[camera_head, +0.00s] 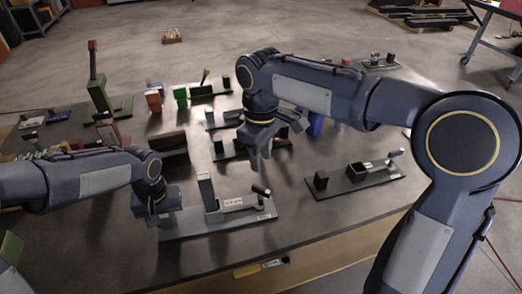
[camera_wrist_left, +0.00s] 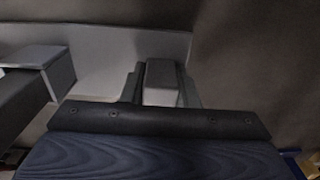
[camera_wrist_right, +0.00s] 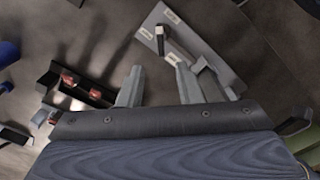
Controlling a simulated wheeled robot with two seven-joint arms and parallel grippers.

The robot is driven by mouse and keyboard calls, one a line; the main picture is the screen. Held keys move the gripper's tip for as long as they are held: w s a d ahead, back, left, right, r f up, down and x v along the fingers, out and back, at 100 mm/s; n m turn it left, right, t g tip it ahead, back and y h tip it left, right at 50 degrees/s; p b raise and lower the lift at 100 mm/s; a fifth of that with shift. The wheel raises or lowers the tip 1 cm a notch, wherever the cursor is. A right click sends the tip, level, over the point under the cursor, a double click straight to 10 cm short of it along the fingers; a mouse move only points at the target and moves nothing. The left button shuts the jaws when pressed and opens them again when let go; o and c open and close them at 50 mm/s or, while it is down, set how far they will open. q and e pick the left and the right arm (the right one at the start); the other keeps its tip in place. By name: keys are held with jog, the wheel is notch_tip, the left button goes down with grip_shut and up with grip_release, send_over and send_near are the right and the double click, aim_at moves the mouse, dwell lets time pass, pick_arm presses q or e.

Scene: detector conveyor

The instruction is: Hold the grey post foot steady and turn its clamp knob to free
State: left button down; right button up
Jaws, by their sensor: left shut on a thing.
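The grey post foot (camera_head: 238,222) lies on the near part of the table, a flat plate with an upright post (camera_head: 206,188) and a small dark clamp knob (camera_head: 261,190) toward its right end. My left gripper (camera_head: 168,216) is at the plate's left end, shut on a small grey block (camera_wrist_left: 160,82); the plate (camera_wrist_left: 110,40) shows behind it in the left wrist view. My right gripper (camera_head: 259,155) points down above and behind the foot, open and empty. In the right wrist view the knob (camera_wrist_right: 160,42) stands beyond the open fingers (camera_wrist_right: 158,88).
A similar black fixture (camera_head: 350,187) lies to the right. Dark trays and fixtures, an orange block (camera_head: 154,101) and a green block (camera_head: 180,95) stand farther back. A tall green stand (camera_head: 99,95) is at the back left. Bare table lies along the near edge.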

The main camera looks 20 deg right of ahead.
aim_at(261, 188)
jog(key=shift+r, duration=0.7)
jog(key=o, duration=0.5)
jog(key=shift+d+f+m, duration=0.1)
jog(key=shift+m, duration=0.3)
jog(key=shift+c, duration=0.2)
jog(key=shift+o, duration=1.1)
jog(key=shift+w+d+f+m+g, duration=0.2)
jog(key=shift+m+g, duration=0.1)
jog(key=shift+m, duration=0.5)
jog(key=shift+o, duration=0.9)
jog(key=m, duration=0.3)
jog(key=w+d+m+g+y, duration=0.1)
jog(key=m, duration=0.1)
jog(key=shift+d+f, duration=0.1)
jog(key=shift+f, duration=0.1)
jog(key=f+m, duration=0.3)
jog(key=a+f+m+g+y, duration=0.1)
jog(key=f+m, duration=0.3)
jog(key=s+f+m+y, duration=0.1)
jog(key=f+m, duration=0.2)
jog(key=f, duration=0.1)
jog(key=shift+a+m+g, duration=0.2)
jog(key=shift+m+g, duration=0.1)
